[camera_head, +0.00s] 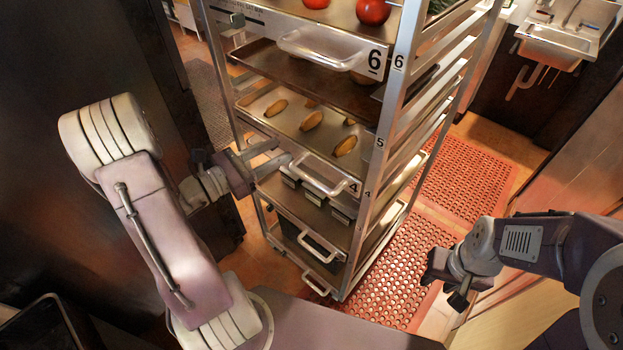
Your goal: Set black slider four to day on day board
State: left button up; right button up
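I see no day board and no black slider four in the head view. My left gripper (279,152) is in front of the left side of a metal tray rack (390,105), near the tray level marked 4. Its two fingers are apart with nothing visible between them. Whether it touches the rack is unclear. My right gripper (441,291) hangs low to the right of the rack, above the floor. Its fingers look apart and it holds nothing that I can see.
The rack holds several trays with handles, one with potato-like pieces (312,121) and one with a tomato (373,11). Red perforated mats (400,283) lie on the floor. A metal sink (556,39) is at the back right. A dark wall (70,50) stands left.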

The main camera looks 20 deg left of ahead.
pick_arm(q)
jog(key=s+a+f+n+t+y+b, duration=0.2)
jog(key=s+a+f+n+y, duration=0.15)
jog(key=a+f, duration=0.4)
jog(key=r+x, duration=0.2)
jog(key=x, duration=0.7)
jog(key=shift+w+a+p, duration=0.3)
jog(key=shift+w+p, duration=0.15)
grip_shut()
dwell(0.3)
